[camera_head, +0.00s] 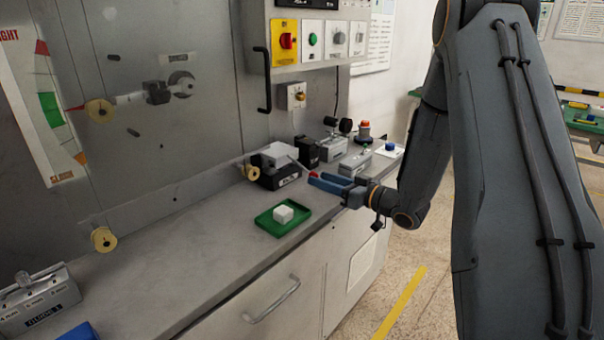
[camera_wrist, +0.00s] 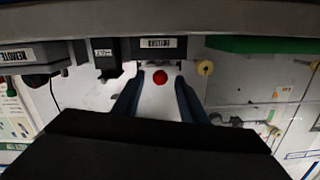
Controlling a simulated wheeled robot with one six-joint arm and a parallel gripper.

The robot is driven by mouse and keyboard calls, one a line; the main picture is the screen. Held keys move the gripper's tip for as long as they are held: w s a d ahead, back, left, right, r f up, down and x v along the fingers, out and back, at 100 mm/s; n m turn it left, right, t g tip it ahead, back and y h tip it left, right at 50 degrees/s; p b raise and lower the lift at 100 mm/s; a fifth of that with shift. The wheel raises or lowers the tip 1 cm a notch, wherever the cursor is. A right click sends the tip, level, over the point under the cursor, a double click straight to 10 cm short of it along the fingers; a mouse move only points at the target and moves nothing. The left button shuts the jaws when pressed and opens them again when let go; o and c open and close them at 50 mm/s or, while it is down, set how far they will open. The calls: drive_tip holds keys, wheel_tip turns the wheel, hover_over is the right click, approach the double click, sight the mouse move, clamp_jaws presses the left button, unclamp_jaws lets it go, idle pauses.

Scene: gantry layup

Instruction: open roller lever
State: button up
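The roller lever is a thin rod with a red ball knob (camera_head: 312,174) at its end. It comes from a black box with a grey top (camera_head: 280,156) on the bench. In the wrist view the red knob (camera_wrist: 160,76) lies between the tips of my gripper (camera_wrist: 160,84), in front of the labelled black box (camera_wrist: 150,49). The blue fingers are spread apart, with a gap on both sides of the knob. In the head view my gripper (camera_head: 327,183) is just right of the knob. I cannot tell how deep the knob is between the fingers.
A green tray (camera_head: 265,224) with a white block (camera_head: 283,214) lies in front of the box. Other labelled devices (camera_head: 356,161) stand behind it. A control panel (camera_head: 310,42) with a red knob hangs above. The bench left of the tray is mostly clear.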

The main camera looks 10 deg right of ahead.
drive_tip(key=shift+w+y, duration=0.1)
drive_tip(key=shift+y, duration=0.3)
drive_tip(key=shift+w+a, duration=0.25)
drive_tip(key=shift+a, duration=0.05)
drive_tip(key=p+x, duration=0.1)
drive_tip(key=x, duration=0.5)
drive_tip(key=shift+w+a, duration=0.1)
drive_tip(key=shift+w, duration=0.2)
clamp_jaws()
